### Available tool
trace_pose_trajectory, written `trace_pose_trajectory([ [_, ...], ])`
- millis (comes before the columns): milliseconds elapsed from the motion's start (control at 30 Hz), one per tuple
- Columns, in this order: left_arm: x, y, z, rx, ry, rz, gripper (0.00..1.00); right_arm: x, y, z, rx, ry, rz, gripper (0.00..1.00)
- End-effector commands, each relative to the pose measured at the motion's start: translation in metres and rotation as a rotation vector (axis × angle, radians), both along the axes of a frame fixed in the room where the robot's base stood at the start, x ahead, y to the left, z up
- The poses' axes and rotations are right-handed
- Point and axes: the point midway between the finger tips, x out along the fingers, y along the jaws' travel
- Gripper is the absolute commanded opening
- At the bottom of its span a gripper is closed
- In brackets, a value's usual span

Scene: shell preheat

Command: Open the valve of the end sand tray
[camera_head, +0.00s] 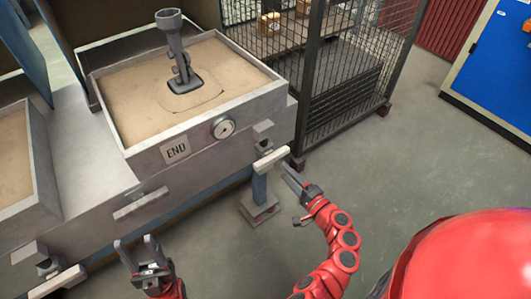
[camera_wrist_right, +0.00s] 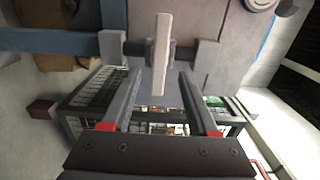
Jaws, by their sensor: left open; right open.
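The end sand tray (camera_head: 102,118) is a grey metal box of sand with an "END" plate (camera_head: 175,150) and a round gauge (camera_head: 223,128) on its front. Its valve has a pale bar handle (camera_head: 272,159) at the front right corner. In the right wrist view, the handle (camera_wrist_right: 162,50) stands upright in the picture, in line with the gap between my fingers. My right gripper (camera_head: 287,166) is open, with its fingertips close to the handle; I cannot tell if they touch it. My left gripper (camera_head: 135,248) is open and empty, low in front of the tray.
A grey casting (camera_head: 172,40) stands in the end tray's sand. Another sand tray (camera_head: 38,190) with a similar pale handle (camera_head: 58,282) is at the left. A mesh cage (camera_head: 345,75) stands behind, a blue panel (camera_head: 495,65) at far right. The floor on the right is clear.

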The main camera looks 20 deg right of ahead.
Motion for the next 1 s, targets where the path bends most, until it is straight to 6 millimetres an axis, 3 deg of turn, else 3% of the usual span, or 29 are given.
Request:
trace_pose_trajectory([
  [200, 0.000, 0.000, -0.004, 0.000, 0.000, 0.000, 0.50, 0.051, 0.018, 0.000, -0.002, -0.002, 0.003, 0.60],
  [433, 0.000, 0.000, -0.009, 0.000, 0.000, 0.000, 0.50, 0.093, 0.033, -0.001, 0.000, 0.001, 0.002, 0.60],
  [633, 0.000, 0.000, -0.011, 0.000, 0.000, 0.000, 0.50, 0.109, 0.040, -0.001, 0.000, 0.001, 0.000, 0.60],
  [933, 0.000, 0.000, -0.011, 0.000, 0.000, 0.000, 0.50, 0.111, 0.040, 0.000, -0.001, 0.002, -0.002, 0.60],
  [1000, 0.000, 0.000, -0.011, 0.000, 0.000, 0.000, 0.50, 0.111, 0.040, 0.000, -0.001, 0.002, -0.002, 0.51],
])
